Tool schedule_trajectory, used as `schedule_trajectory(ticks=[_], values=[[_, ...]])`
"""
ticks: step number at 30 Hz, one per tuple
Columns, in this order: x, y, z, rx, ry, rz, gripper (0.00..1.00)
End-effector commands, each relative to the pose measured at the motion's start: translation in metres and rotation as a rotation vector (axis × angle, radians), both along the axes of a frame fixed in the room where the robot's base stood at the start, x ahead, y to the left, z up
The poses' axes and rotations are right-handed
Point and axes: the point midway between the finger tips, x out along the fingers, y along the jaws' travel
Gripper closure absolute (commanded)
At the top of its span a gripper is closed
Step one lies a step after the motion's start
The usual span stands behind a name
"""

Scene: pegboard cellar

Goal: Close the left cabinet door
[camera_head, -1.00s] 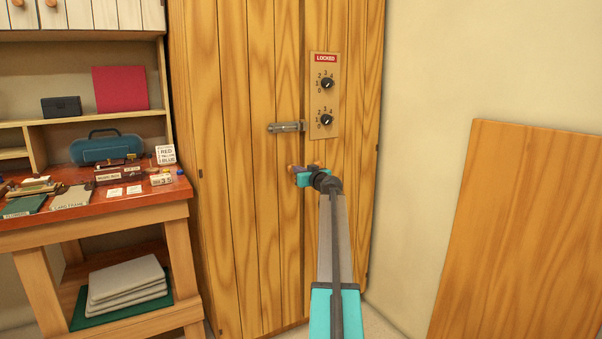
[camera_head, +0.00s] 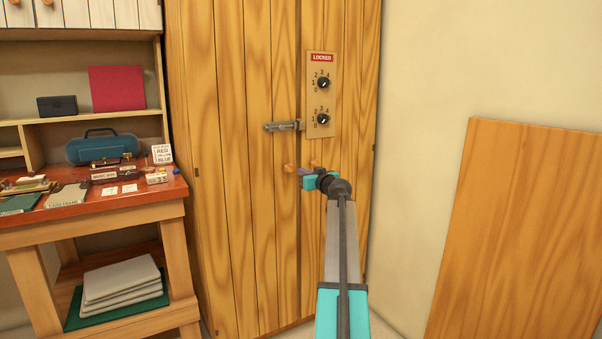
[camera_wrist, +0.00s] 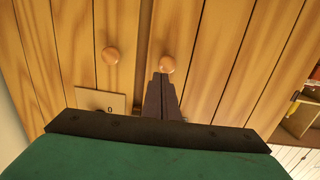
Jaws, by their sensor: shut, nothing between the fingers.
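The tall wooden cabinet's left door (camera_head: 228,200) looks about level with the right door (camera_head: 347,150), with a narrow dark seam between them; I cannot tell whether it is fully shut. A grey bolt latch (camera_head: 284,126) sits on the left door near the seam. The left door's round wooden knob (camera_head: 289,168) also shows in the wrist view (camera_wrist: 167,64), just beyond my fingertips. The right door's knob (camera_wrist: 111,55) is beside it. My gripper (camera_head: 303,172) is shut and empty, in front of the seam by the left knob; its dark fingers show in the wrist view (camera_wrist: 161,80). Contact is unclear.
A panel (camera_head: 321,95) marked LOCKED with two dials is on the right door. A red-topped workbench (camera_head: 95,215) with small items stands left of the cabinet. A wooden board (camera_head: 520,230) leans at the right wall (camera_head: 440,70).

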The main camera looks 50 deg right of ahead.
Motion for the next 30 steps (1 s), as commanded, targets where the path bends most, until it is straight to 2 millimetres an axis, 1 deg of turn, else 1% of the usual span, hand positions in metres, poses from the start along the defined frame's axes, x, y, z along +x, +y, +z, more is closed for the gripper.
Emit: schedule_trajectory(ticks=[1,3,15,21,30], values=[[-0.008,0.004,0.001,0.000,0.000,0.000,1.00],[-0.015,0.007,0.001,-0.001,0.000,-0.001,1.00],[-0.057,0.020,0.002,-0.001,0.002,-0.001,1.00],[-0.067,0.024,0.002,-0.001,0.002,0.000,1.00],[-0.069,0.024,0.002,0.000,0.001,0.001,1.00]])
